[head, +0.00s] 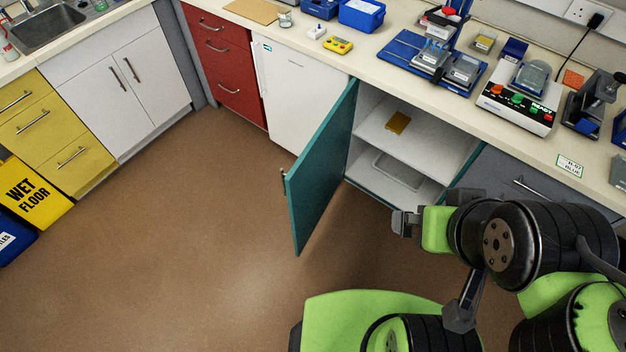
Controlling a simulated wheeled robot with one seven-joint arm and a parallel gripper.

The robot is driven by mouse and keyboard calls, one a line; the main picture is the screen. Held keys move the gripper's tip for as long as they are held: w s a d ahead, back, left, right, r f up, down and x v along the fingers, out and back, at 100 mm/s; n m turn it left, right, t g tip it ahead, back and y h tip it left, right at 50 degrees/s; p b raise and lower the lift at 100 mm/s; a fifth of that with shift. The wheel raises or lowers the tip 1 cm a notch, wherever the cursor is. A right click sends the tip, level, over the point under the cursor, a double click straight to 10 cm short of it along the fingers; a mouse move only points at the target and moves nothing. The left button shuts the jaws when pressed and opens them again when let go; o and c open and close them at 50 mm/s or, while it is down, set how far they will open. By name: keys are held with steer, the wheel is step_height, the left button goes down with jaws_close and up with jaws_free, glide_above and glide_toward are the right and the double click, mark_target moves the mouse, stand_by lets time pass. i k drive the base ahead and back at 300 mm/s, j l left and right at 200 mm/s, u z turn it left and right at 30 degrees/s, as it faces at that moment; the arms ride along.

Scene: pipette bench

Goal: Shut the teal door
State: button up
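The teal door (321,176) stands wide open, swung out from the cabinet under the bench. Its hinge side is at the cabinet's left edge, and a small handle (284,182) shows near its free edge. My gripper (398,223) is to the right of the door, in front of the cabinet opening and apart from the door. Its fingers are small and seen side-on, so their opening is unclear.
The brown floor (190,230) left of the door is clear. A white fridge (300,95) and red drawers (222,60) stand left of the cabinet. The bench top (375,70) above carries lab devices. A yellow wet-floor sign (30,195) stands at far left.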

mark_target(309, 186)
steer(key=j+z, duration=0.15)
steer(key=j, duration=0.25)
steer(key=k+j+z, duration=0.1)
steer(key=j, duration=0.3)
steer(key=k+j+z, duration=0.15)
steer(key=j, duration=0.2)
steer(key=j+z, duration=0.15)
steer(key=j, duration=0.25)
steer(key=i+j+z, duration=0.15)
steer(key=j, duration=0.25)
steer(key=i+j+z, duration=0.2)
steer(key=j, duration=0.25)
steer(key=j+z, duration=0.15)
steer(key=j, duration=0.3)
steer(key=u, duration=2.55)
